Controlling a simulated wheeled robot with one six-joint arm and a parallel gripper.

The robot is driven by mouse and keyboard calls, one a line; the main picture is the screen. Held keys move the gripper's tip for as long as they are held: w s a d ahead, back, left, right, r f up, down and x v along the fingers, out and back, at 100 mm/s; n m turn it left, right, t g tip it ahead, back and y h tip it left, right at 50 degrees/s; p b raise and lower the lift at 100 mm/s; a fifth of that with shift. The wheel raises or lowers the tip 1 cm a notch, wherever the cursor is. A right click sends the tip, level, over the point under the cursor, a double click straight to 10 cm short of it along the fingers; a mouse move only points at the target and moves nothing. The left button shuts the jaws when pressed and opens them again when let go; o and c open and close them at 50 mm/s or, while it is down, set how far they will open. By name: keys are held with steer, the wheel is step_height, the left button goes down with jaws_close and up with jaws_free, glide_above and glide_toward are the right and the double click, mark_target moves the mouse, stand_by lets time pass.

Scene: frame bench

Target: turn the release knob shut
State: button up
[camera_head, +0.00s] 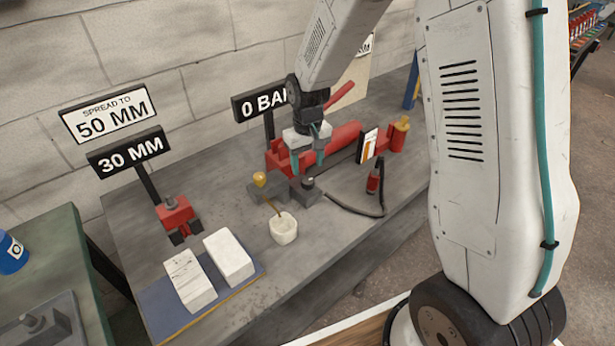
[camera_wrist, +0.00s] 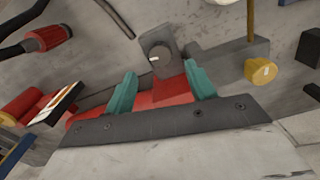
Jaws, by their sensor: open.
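A dark grey round knob (camera_head: 308,184) with a white mark stands at the near end of the red hand pump (camera_head: 335,142) on the bench. In the wrist view the knob (camera_wrist: 157,57) shows just beyond the fingertips, roughly between them, with the white mark pointing left. I take it for the release knob. My gripper (camera_head: 308,157) is above the pump end, above and apart from the knob. Its two teal fingers, also in the wrist view (camera_wrist: 161,84), are open with nothing between them. A sign reading "0 BA…" (camera_head: 262,102) is partly hidden by my arm.
A black hose with a red coupling (camera_head: 373,181) lies right. Signs read "SPREAD TO 50 MM" (camera_head: 110,115) and "30 MM" (camera_head: 128,153) behind a red spreader (camera_head: 175,215).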

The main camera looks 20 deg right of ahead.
mark_target(308, 180)
step_height(308, 180, down, 6)
steer(key=shift+r, duration=0.15)
steer(key=c, duration=1)
